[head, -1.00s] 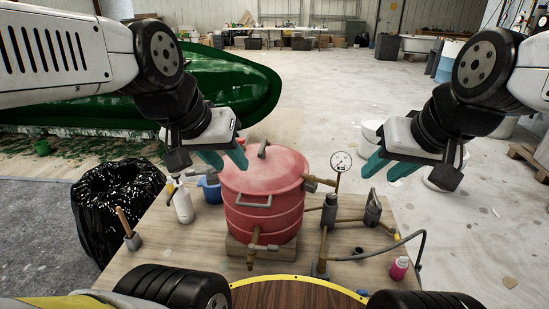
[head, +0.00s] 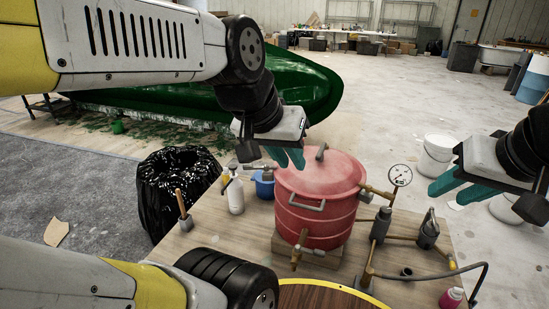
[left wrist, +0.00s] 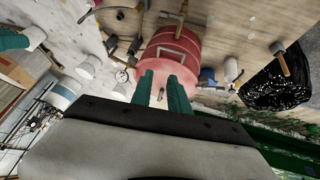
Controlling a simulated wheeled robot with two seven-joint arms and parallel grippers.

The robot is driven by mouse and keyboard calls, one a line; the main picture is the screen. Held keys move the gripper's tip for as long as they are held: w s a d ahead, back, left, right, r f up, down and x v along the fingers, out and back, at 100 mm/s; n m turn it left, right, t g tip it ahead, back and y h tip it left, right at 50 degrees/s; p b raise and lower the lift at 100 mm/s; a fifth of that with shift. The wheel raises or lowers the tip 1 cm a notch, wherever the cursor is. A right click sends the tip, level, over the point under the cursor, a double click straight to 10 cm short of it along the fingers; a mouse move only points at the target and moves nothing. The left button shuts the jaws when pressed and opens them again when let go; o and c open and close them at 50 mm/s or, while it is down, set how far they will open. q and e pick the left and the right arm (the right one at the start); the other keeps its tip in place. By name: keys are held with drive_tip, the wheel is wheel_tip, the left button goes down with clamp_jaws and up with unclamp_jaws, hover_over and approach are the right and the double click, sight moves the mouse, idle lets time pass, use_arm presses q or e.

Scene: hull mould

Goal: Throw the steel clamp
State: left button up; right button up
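The red pot (head: 313,219) stands on a block on the wooden table, with its pink lid (head: 310,175) on. A grey lever-like piece at the lid's far rim looks like the steel clamp (head: 320,152); it also shows between my fingers in the left wrist view (left wrist: 161,94). My left gripper (head: 287,158) is open and empty, above and to the left of the lid, apart from the clamp. Its two teal fingers (left wrist: 163,88) are spread in the left wrist view. My right gripper (head: 455,188) is open and empty, to the right of the pot.
A pressure gauge (head: 400,176) stands right of the pot, near grey fittings and a hose. A black bag (head: 175,190) is beside the table; a green hull (head: 300,85) lies behind.

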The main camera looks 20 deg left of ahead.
use_arm(q)
drive_tip(key=w+a+r+g, duration=0.1)
drive_tip(key=w, duration=0.3)
drive_tip(key=w+a+r+y, duration=0.1)
drive_tip(key=w+a+r, duration=0.1)
drive_tip(key=w, duration=0.2)
drive_tip(key=w+a+r+n+g, duration=0.1)
drive_tip(key=w+a+r, duration=0.1)
drive_tip(key=w, duration=0.2)
drive_tip(key=shift+w+g, duration=0.25)
drive_tip(key=shift+g, duration=0.05)
clamp_jaws()
drive_tip(key=n+g, duration=0.2)
drive_tip(key=g, duration=0.2)
hover_over(260, 167)
drive_tip(key=w, duration=0.4)
wheel_tip(260, 167, down, 6)
drive_tip(key=w+a+f+n+g, duration=0.2)
drive_tip(key=w+a+f, duration=0.2)
drive_tip(key=a+f, duration=0.4)
drive_tip(key=s+d+f, duration=0.3)
drive_tip(key=s+f, duration=0.3)
drive_tip(key=f, duration=0.4)
drive_tip(key=shift+s+f, duration=0.2)
drive_tip(key=shift+f, duration=0.1)
drive_tip(key=shift+s+a, duration=0.1)
